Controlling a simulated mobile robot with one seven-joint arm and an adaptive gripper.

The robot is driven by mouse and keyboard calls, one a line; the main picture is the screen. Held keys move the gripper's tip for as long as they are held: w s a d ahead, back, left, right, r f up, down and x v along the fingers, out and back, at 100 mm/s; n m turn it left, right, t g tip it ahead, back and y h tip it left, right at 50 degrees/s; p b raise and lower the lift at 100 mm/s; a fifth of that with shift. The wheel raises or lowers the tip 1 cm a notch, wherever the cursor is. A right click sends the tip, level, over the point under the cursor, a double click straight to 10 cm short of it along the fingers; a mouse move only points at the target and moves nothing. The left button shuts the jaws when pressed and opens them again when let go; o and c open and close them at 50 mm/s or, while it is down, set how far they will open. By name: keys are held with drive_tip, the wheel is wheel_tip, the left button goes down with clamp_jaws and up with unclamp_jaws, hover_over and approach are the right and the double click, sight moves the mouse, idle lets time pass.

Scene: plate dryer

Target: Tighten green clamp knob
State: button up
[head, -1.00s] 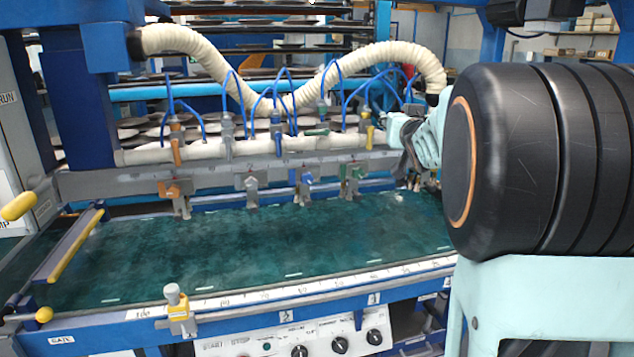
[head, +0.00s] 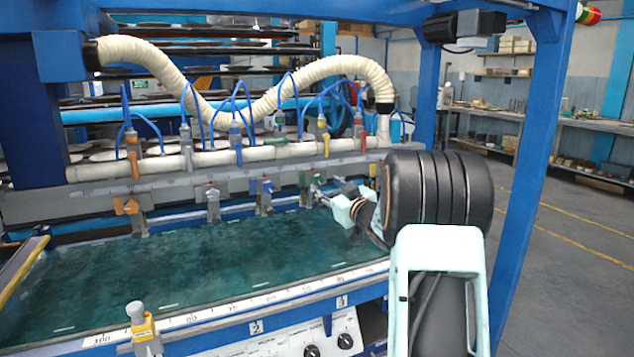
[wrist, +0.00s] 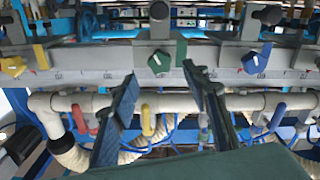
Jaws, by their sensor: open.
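The green clamp knob (wrist: 159,62) sits on a grey clamp on the rail, with a pale mark on its face. In the wrist view it lies just beyond the tips of my gripper (wrist: 159,74), between the two fingers in the picture. The fingers are spread and empty, and I see no contact with the knob. In the head view the green knob (head: 305,180) is the rightmost clamp knob I can make out. My gripper (head: 323,192) is close by its right side there, small and partly merged with the background.
A blue knob (wrist: 255,62) and a yellow knob (wrist: 12,66) flank the green one on the rail. A pipe (wrist: 238,102) with coloured valves runs along the rail. The green bed (head: 200,265) is clear. A blue post (head: 528,180) stands right of my arm.

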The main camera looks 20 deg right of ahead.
sight(318, 180)
drive_tip(key=shift+w+a, duration=0.15)
drive_tip(key=shift+w, duration=3.25)
drive_tip(key=shift+c, duration=0.5)
clamp_jaws()
